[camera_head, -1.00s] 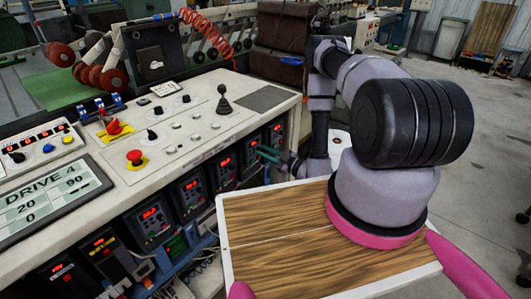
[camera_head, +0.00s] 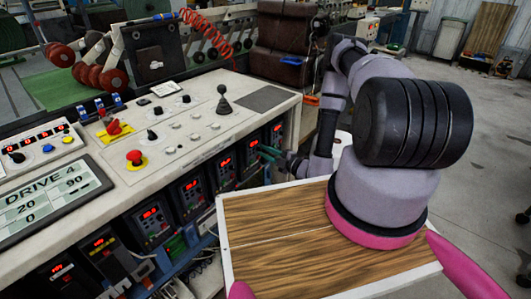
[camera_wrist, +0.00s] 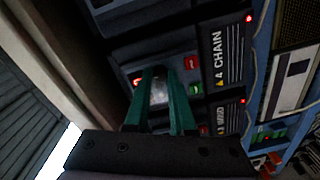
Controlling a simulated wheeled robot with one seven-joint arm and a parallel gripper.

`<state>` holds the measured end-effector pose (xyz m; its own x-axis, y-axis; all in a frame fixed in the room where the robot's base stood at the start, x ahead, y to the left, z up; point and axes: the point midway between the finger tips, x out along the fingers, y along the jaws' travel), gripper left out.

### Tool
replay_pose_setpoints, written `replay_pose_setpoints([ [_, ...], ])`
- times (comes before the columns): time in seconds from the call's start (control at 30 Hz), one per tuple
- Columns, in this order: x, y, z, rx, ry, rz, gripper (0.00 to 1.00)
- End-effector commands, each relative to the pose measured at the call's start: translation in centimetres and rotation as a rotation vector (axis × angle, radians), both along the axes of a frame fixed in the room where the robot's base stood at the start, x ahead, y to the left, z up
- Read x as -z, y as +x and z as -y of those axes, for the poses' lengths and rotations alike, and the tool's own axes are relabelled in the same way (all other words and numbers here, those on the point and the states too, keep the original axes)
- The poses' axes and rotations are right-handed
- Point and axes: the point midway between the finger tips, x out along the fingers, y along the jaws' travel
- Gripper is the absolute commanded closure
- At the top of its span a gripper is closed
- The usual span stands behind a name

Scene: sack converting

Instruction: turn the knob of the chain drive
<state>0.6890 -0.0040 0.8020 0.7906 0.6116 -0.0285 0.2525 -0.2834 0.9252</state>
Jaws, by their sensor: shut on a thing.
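The chain drive (camera_wrist: 216,58) is a dark unit whose side label reads "4 CHAIN", with red and green lit parts on its face. Its knob (camera_wrist: 158,92) shows as a greyish shape between the two green fingers of my gripper (camera_wrist: 159,76) in the wrist view. My gripper is shut on the knob, and the fingers hide most of it. In the head view my gripper (camera_head: 264,153) reaches the front of the drives at the right end of the row. The knob cannot be made out there.
More drives with red displays (camera_head: 190,190) line the console front to the left. The console top (camera_head: 195,125) holds a joystick (camera_head: 224,101) and a red emergency button (camera_head: 135,157). Another labelled drive (camera_wrist: 222,120) adjoins the chain drive. Cables hang below.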

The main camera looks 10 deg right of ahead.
Motion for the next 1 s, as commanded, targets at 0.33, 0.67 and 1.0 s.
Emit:
replay_pose_setpoints([
  [0.33,0.01,-0.1,-0.02,0.0,-0.263,0.189,1.0],
  [0.67,0.0,-0.15,-0.06,-0.002,-0.513,0.37,1.0],
  [1.0,0.02,-0.19,-0.11,-0.002,-0.711,0.513,1.0],
])
